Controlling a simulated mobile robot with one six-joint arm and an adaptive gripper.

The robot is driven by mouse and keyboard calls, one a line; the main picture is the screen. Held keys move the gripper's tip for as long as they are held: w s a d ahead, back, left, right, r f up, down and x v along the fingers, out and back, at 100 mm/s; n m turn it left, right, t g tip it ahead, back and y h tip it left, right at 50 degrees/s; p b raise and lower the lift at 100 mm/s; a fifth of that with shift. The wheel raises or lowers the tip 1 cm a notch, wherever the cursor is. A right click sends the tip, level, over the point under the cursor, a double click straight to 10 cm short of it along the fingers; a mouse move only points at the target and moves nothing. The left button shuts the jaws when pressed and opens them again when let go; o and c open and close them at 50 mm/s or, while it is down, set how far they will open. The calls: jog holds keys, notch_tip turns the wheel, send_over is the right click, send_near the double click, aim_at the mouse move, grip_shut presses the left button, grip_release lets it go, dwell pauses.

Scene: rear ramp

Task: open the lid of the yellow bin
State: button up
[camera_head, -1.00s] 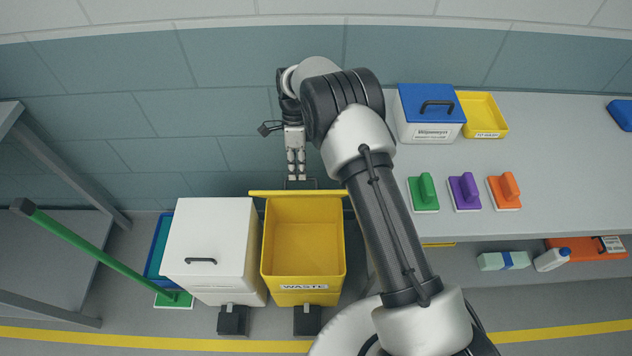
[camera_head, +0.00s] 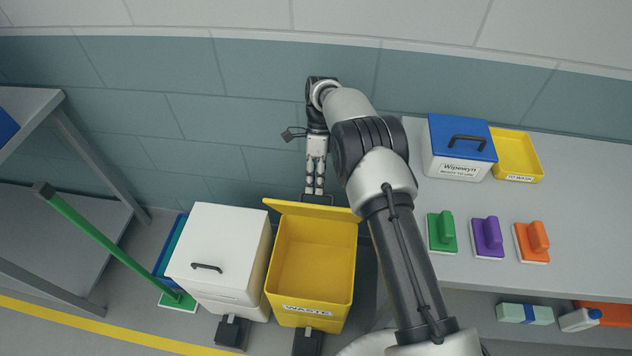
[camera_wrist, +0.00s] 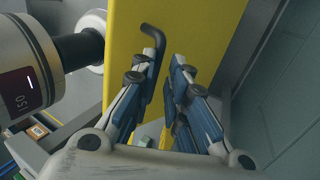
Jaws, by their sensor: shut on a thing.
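The yellow bin (camera_head: 305,315) marked WASTE stands on the floor in the head view, its top open and its inside empty. Its yellow lid (camera_head: 325,213) is raised at the rear edge, tilted up and back toward the wall. My gripper (camera_head: 315,192) is behind the lid, shut on the dark lid handle (camera_head: 329,198). In the wrist view the lid (camera_wrist: 185,25) fills the upper middle, and the bent handle (camera_wrist: 151,30) runs down between the fingers of my gripper (camera_wrist: 163,68). The fingers partly hide the handle's lower end.
A closed white bin (camera_head: 222,240) stands close at the left. A green-handled tool (camera_head: 105,238) leans farther left. The grey bench (camera_head: 465,215) at right bears coloured brushes, a blue-lidded box (camera_head: 460,150) and a yellow tray (camera_head: 517,155). The tiled wall (camera_head: 225,120) is close behind my gripper.

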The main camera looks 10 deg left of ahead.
jog(key=o, duration=0.6)
jog(key=shift+w+d+f, duration=0.1)
jog(key=shift+f, duration=0.55)
jog(key=shift+w+d+f, duration=0.1)
jog(key=shift+f, duration=0.5)
jog(key=shift+o, duration=0.2)
jog(key=v, duration=0.6)
jog(key=shift+w+a+r, duration=0.1)
jog(key=shift+r, duration=0.2)
jog(key=shift+c, duration=0.6)
jog(key=shift+w+r, duration=0.2)
jog(key=shift+r, duration=0.55)
jog(key=shift+a, duration=0.1)
